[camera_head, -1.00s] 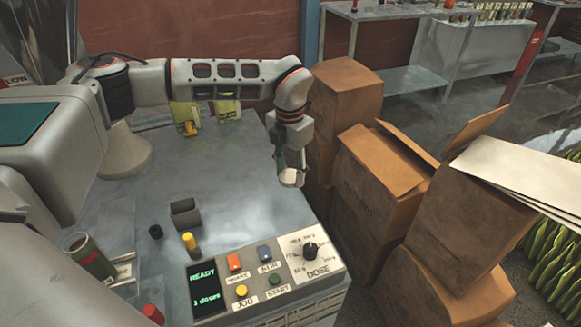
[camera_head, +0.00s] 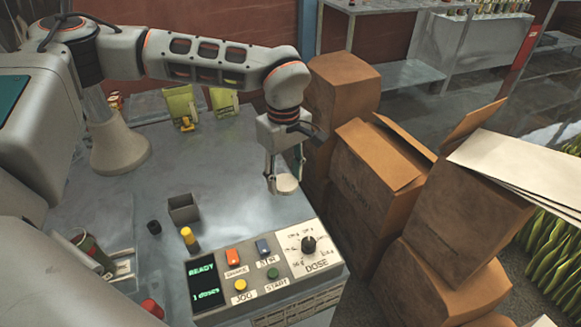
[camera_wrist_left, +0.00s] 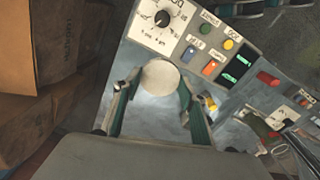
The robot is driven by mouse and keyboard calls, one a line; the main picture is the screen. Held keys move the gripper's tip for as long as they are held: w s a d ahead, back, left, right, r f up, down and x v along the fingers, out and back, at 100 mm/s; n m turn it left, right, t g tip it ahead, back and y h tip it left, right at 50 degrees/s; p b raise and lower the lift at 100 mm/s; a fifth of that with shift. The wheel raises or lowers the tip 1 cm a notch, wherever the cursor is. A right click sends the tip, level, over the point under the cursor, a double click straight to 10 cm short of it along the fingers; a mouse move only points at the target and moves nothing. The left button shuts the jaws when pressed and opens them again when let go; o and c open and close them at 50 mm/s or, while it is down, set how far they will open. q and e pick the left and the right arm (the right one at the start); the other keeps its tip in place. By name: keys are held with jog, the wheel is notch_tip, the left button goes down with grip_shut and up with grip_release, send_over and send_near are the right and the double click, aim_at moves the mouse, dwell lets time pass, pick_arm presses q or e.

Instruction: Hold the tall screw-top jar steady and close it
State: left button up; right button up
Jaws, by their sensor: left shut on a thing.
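My left gripper (camera_head: 286,177) is shut on a pale round lid-like disc (camera_head: 286,185), held by its sides above the right part of the table. In the left wrist view the disc (camera_wrist_left: 160,76) sits between the two fingers (camera_wrist_left: 158,88). An open cylindrical jar (camera_head: 92,252) with a green and dark red side stands at the lower left of the head view, well apart from this gripper. I cannot tell for certain that it is the tall screw-top jar; its lower part is partly hidden. My right gripper is not in view.
The control panel (camera_head: 318,262) with its dose knob lies in front of the gripper. A grey open box (camera_head: 184,211), a black cap (camera_head: 154,227) and a yellow-topped post (camera_head: 189,238) stand mid-table. Cardboard boxes (camera_head: 380,190) crowd the right side.

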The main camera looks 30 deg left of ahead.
pick_arm(q)
jog(key=s+r+m, duration=0.1)
jog(key=s+m, duration=0.5)
jog(key=m, duration=0.6)
jog(key=shift+d+m, duration=0.25)
jog(key=shift+m, duration=0.15)
jog(key=shift+d, duration=0.1)
